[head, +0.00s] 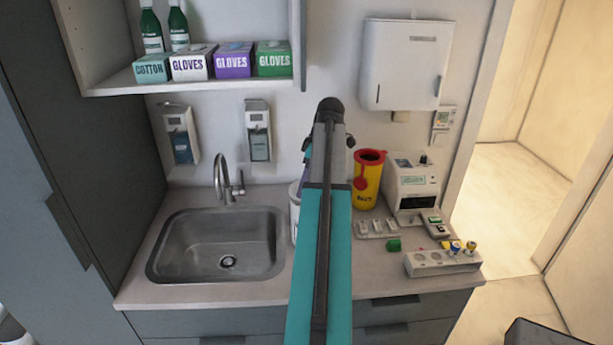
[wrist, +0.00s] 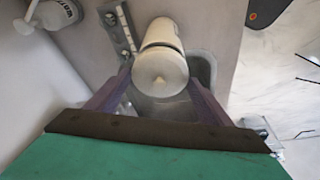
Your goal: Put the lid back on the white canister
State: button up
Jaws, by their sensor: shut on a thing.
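The white canister (head: 294,208) stands on the counter just right of the sink, with dark marks on its side. My arm hides most of it in the head view. My gripper (head: 307,155) is largely hidden behind my arm, close above the canister; a little purple finger shows. In the wrist view, my gripper (wrist: 160,82) has its purple fingers at both sides of a pale, round-faced piece (wrist: 160,68) with a small point at its centre. It appears to be the lid, held between the fingers. I cannot tell whether it touches the canister.
The sink (head: 182,258) and tap (head: 224,180) are left of the canister. A yellow sharps bin (head: 367,185) with a red top stands close on the right. A white device (head: 412,183) and a grey rack (head: 440,263) are farther right. Boxes fill the shelf (head: 185,78) above.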

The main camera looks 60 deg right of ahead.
jog(key=shift+f+b, duration=0.6)
jog(key=shift+f, duration=0.95)
jog(key=shift+f, duration=0.15)
dwell(1.7)
jog(key=o, duration=1.1)
jog(key=shift+o, duration=0.5)
jog(key=shift+r+p, duration=0.7)
jog(key=shift+r, duration=2.8)
